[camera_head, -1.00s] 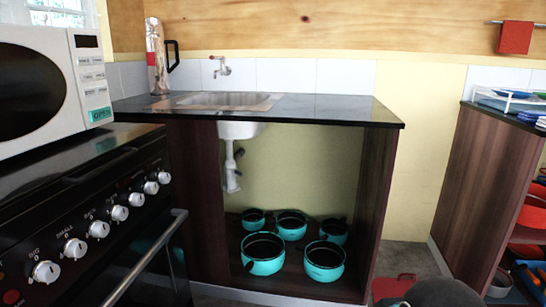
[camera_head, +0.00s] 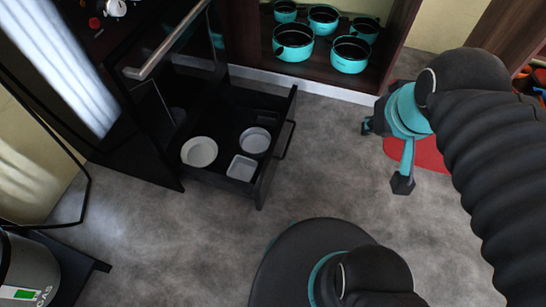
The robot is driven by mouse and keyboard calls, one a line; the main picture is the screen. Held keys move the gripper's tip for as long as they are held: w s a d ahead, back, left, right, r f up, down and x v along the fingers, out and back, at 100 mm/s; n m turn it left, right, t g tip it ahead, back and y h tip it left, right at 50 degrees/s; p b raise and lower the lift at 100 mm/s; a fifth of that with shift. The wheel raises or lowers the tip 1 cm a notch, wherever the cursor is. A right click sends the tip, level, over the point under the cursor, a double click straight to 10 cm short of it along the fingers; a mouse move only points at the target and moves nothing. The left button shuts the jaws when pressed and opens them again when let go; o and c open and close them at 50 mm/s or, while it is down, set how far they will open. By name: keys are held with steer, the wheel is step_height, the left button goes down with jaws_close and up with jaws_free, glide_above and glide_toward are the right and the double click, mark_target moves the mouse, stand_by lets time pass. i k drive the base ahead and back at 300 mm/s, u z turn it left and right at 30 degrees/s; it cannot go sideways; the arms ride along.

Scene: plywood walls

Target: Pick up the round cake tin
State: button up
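An open black drawer (camera_head: 265,185) under the oven holds three pale dishes. One is a round white dish (camera_head: 199,152) at the left. Another is a round, greyish-white, shallow dish (camera_head: 255,141) at the back right. The third is a small squarish white dish (camera_head: 242,168) in front of it. Either round one could be the round cake tin; I cannot tell which. My gripper (camera_head: 384,157) is at the right, above the floor and well away from the drawer. Its teal and black fingers are spread apart with nothing between them.
Several teal pots (camera_head: 293,42) stand in the open cupboard under the sink. The oven handle (camera_head: 165,45) juts out above the drawer. A red object (camera_head: 432,154) lies behind my gripper. A grey gas cylinder (camera_head: 30,272) is at lower left. The grey floor in between is clear.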

mark_target(254, 142)
steer(key=u, duration=1.2)
steer(key=k, duration=0.5)
steer(key=z, duration=0.6)
steer(key=i, duration=0.9)
steer(key=u, duration=0.1)
